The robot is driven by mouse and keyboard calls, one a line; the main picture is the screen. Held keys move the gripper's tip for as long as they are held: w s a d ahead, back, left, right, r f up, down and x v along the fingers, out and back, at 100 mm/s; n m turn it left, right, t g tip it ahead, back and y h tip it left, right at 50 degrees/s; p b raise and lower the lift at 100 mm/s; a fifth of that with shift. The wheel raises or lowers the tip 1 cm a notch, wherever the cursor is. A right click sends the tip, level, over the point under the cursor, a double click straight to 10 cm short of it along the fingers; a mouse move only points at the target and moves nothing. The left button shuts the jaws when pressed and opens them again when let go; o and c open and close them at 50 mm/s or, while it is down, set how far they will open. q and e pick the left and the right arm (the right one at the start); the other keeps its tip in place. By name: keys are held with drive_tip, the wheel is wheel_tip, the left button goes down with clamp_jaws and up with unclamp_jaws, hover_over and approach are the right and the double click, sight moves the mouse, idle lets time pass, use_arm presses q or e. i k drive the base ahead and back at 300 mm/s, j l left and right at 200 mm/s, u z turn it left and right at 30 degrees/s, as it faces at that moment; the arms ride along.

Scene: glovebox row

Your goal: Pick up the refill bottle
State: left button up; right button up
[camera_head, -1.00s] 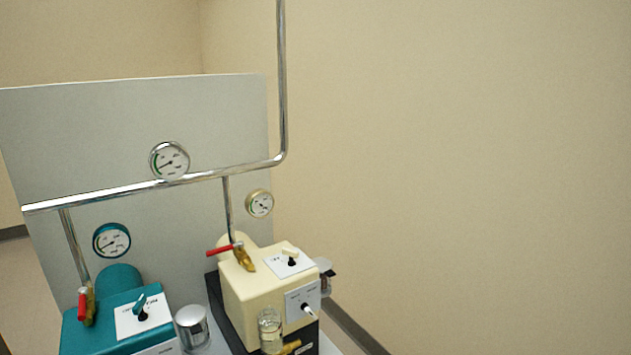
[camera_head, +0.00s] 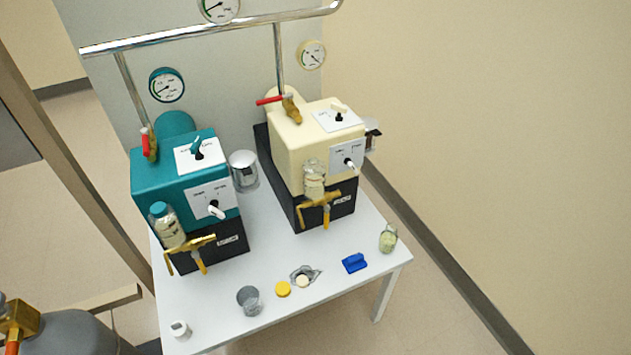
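A small clear bottle (camera_head: 388,238) with pale yellow-green contents stands at the right edge of the white table; it looks like the refill bottle, though no label can be read. Another bottle (camera_head: 167,226) with a teal cap and pale contents is at the front of the teal machine (camera_head: 165,185). A clear glass jar (camera_head: 314,180) is at the front of the cream machine (camera_head: 300,150). Neither of my grippers is in view.
The white table (camera_head: 215,320) also holds a grey cup (camera_head: 249,299), a yellow lid (camera_head: 283,289), a crumpled grey piece (camera_head: 312,273), a blue block (camera_head: 354,263) and a small white item (camera_head: 180,330). A grey cylinder (camera_head: 70,335) stands at lower left.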

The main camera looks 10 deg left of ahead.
sight(388, 238)
drive_tip(key=u, duration=0.25)
drive_tip(key=k+l+u, duration=0.15)
drive_tip(key=u, duration=0.3)
drive_tip(key=k+l+u, duration=0.15)
drive_tip(key=l+u, duration=0.3)
drive_tip(key=k+u, duration=0.2)
drive_tip(key=u, duration=0.25)
drive_tip(key=k+l, duration=0.1)
drive_tip(key=k, duration=0.1)
